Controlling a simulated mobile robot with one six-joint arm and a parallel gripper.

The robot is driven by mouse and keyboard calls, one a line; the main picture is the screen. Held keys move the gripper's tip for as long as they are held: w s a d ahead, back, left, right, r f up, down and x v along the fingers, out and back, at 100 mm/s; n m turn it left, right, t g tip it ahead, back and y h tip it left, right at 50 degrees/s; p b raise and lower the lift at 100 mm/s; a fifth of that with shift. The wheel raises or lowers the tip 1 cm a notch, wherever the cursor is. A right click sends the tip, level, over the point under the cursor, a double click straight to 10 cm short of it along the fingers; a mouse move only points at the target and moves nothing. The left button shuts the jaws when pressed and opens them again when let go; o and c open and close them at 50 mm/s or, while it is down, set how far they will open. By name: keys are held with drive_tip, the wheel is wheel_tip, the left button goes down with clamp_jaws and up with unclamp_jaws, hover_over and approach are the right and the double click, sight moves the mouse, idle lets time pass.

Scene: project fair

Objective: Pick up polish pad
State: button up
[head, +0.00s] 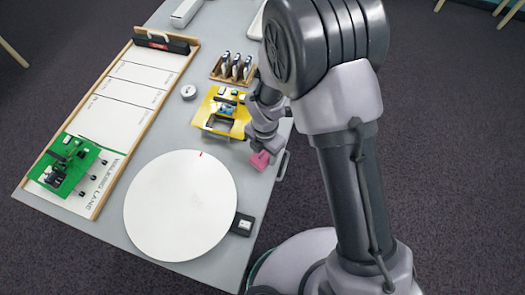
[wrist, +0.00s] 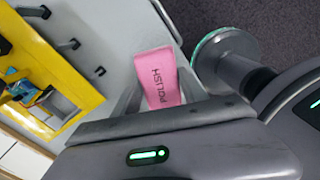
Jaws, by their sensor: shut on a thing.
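The polish pad (wrist: 160,80) is a pink block with the word POLISH on it. In the wrist view it sits between the fingers of my gripper (wrist: 160,98), which is shut on it. In the head view the pink pad (head: 260,160) shows at the end of my arm, by the right edge of the grey table (head: 165,230). I cannot tell whether the pad touches the table top. My gripper is partly hidden behind my arm in the head view.
A yellow board (head: 207,110) lies just left of my gripper, with a wooden holder (head: 217,73) behind it. A large white disc (head: 180,205) is in front. A long white lane board (head: 120,90) with a green circuit board (head: 70,165) lies left.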

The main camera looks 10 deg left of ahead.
drive_tip(key=s+d+r+p, duration=0.1)
drive_tip(key=s+d+p, duration=0.1)
drive_tip(key=s+d, duration=0.7)
drive_tip(key=shift+s+d, duration=0.4)
drive_tip(key=shift+d, duration=0.8)
drive_tip(key=shift+r, duration=0.1)
